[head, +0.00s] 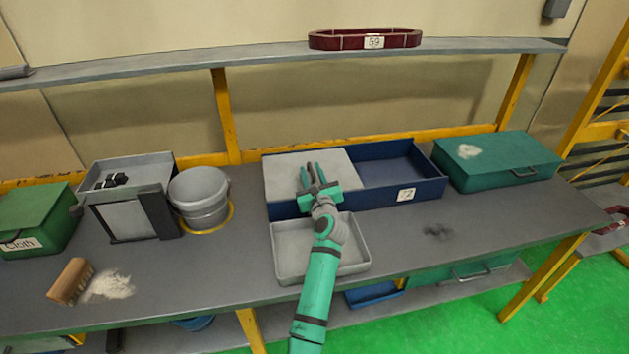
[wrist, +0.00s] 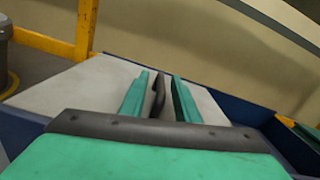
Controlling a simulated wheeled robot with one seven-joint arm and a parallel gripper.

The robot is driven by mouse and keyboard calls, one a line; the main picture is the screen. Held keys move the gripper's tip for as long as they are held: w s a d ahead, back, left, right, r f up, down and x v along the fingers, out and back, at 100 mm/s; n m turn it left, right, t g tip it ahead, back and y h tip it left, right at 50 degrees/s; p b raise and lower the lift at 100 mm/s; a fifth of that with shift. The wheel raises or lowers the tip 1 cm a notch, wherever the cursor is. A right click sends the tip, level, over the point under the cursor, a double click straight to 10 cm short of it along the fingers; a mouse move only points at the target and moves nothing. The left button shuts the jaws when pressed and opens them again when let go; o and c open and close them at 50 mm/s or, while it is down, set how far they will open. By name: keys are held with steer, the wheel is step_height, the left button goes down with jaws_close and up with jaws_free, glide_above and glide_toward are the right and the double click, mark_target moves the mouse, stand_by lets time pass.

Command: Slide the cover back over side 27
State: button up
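A long blue box (head: 432,187) stands on the bench. A flat light grey cover (head: 283,172) lies over its left half; the right half is uncovered and looks empty. A white tag (head: 406,194) on the right front seems to read 72; no 27 tag shows. My gripper (head: 312,174) is over the cover. In the wrist view, the cover (wrist: 70,88) has a dark upright handle (wrist: 158,95) standing between the two green fingers of my gripper (wrist: 159,95). A narrow gap shows on each side of the handle. The left front of the box is partly hidden by my arm.
A grey tray (head: 285,262) sits in front of the box, under my arm. A grey bucket (head: 199,195) is to the left, a teal case (head: 495,160) to the right. A shelf (head: 200,62) with a red coil (head: 340,40) runs above. The front right bench is mostly clear.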

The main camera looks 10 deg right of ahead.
steer(key=s, duration=1)
steer(key=shift+s+d, duration=0.15)
steer(key=shift+d, duration=0.1)
